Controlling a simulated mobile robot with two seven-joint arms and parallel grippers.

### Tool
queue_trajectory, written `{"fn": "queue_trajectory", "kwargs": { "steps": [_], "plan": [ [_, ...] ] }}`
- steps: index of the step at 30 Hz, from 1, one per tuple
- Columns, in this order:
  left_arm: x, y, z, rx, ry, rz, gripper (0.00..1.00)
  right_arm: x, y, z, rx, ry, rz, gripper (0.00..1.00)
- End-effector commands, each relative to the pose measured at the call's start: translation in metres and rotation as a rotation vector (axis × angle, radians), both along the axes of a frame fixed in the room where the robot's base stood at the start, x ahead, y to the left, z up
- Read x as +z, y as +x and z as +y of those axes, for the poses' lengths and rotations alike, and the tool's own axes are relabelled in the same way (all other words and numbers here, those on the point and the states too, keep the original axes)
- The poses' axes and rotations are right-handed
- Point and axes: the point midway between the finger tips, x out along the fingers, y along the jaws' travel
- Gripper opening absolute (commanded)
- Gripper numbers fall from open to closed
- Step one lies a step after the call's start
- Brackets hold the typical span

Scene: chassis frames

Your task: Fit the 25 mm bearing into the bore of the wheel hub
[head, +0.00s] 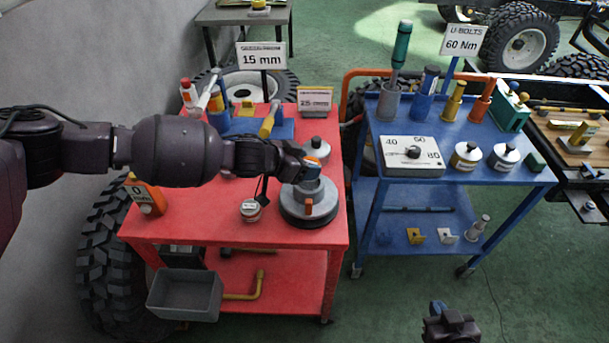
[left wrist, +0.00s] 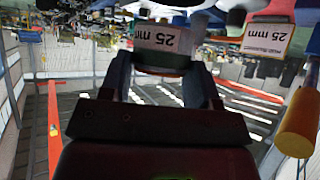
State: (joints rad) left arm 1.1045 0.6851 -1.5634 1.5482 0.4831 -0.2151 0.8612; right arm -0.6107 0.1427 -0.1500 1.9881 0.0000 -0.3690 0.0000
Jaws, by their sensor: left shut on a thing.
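My left gripper (head: 310,168) is over the right side of the red cart, its blue fingers shut on a small light-coloured piece. In the left wrist view this piece, the bearing (left wrist: 163,38), carries a "25 mm" label and sits between the blue fingers. The wheel hub (head: 296,218), a dark round base with a grey raised centre, stands on the red cart directly below the gripper. The gripper partly hides the hub's top, so I cannot tell whether the bearing touches the bore. My right gripper (head: 440,312) is low at the bottom edge, away from both carts.
A blue cart (head: 510,178) with tools stands to the right. A grey bin (head: 186,295) hangs at the front.

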Motion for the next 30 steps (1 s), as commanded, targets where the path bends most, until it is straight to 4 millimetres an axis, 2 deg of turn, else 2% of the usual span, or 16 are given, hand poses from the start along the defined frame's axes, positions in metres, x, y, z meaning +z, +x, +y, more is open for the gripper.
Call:
{"fn": "queue_trajectory", "kwargs": {
  "steps": [9, 26, 27, 30],
  "plan": [
    [-0.037, -0.001, -0.001, -0.001, -0.002, 0.001, 0.18, -0.003, 0.002, 0.0, 0.001, 0.001, -0.002, 0.0],
    [-0.046, 0.0, 0.0, 0.001, 0.0, 0.001, 0.18, 0.001, 0.01, 0.002, 0.005, 0.001, -0.022, 0.0],
    [-0.048, -0.001, 0.0, 0.001, 0.001, 0.002, 0.59, 0.001, 0.009, 0.002, 0.005, 0.001, -0.021, 0.0],
    [-0.048, -0.001, 0.001, 0.001, 0.002, 0.002, 0.74, 0.0, 0.007, 0.002, 0.004, 0.001, -0.016, 0.0]
  ]
}}
